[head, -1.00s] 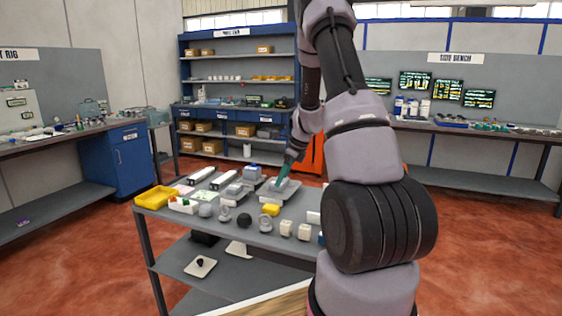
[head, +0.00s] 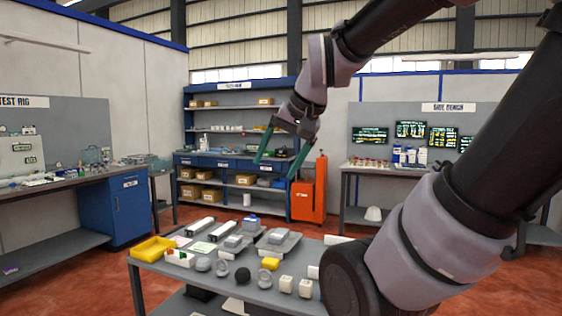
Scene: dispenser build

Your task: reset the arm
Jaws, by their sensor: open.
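My gripper (head: 279,168) hangs in the air above the far side of the grey work table (head: 140,275). Its two green fingers point down and are spread apart, with nothing between them. My arm reaches in from the right and hides the table's right part. On the table, below the gripper, stand grey dispenser-like parts (head: 279,240) and a blue-topped part (head: 251,222).
Behind stand an orange cabinet (head: 312,192) and blue shelving (head: 235,110). The air around the gripper looks clear.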

